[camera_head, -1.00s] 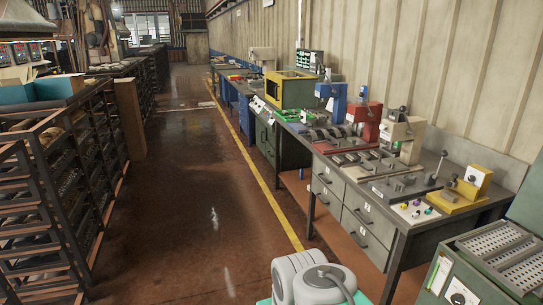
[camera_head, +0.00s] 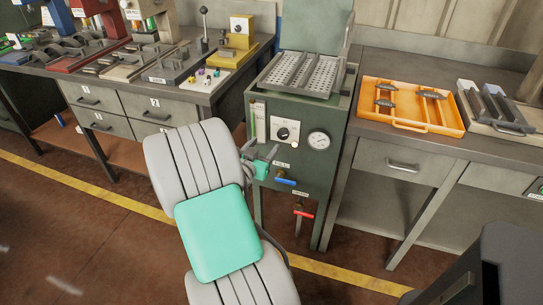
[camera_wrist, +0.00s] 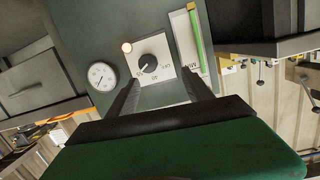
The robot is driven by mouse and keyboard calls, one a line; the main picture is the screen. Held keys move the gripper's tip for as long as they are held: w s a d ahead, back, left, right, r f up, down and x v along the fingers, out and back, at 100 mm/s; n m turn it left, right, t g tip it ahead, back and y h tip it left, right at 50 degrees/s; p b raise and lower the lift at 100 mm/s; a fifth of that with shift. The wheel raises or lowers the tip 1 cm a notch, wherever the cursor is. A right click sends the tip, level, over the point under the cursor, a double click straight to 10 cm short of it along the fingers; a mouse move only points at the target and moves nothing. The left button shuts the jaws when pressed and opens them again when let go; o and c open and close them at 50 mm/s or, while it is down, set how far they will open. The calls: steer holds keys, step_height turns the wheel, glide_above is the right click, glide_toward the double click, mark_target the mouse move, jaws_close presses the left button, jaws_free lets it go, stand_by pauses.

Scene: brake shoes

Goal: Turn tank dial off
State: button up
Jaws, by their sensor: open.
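The tank is a green cabinet (camera_head: 259,205) with a perforated metal top, in the middle of the head view. Its dial (camera_head: 286,132) is a black knob on a white plate on the upper front. The dial (camera_wrist: 148,63) also shows in the wrist view, where the picture is rotated; its label text is too small to read surely. A small lamp (camera_wrist: 127,47) beside the plate looks lit. My gripper (camera_wrist: 162,78) is open and empty, its two fingers spread on either side of the dial plate, apart from the knob. In the head view my gripper (camera_head: 266,162) is in front of the panel, below-left of the dial.
A round gauge (camera_head: 318,140) sits right of the dial. A green sight tube (camera_wrist: 194,45) is on the panel's other side. A blue-handled valve (camera_head: 286,181) and a red-handled valve (camera_head: 303,212) stick out below. Benches flank the tank; the right one holds an orange tray (camera_head: 437,128).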

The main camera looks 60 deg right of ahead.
mark_target(282, 136)
steer(key=d, duration=0.3)
steer(key=s+d+f+h, duration=0.1)
steer(key=d, duration=0.2)
steer(key=d+f+h+p, duration=0.1)
steer(key=d, duration=0.1)
steer(key=shift+s+d+f+n+t, duration=0.2)
steer(key=shift+s+d+n+t, duration=0.1)
steer(key=shift+s+d+t, duration=0.1)
steer(key=shift+w+d, duration=0.15)
steer(key=shift+d, duration=0.35)
steer(key=shift+c, duration=0.5)
jaws_close()
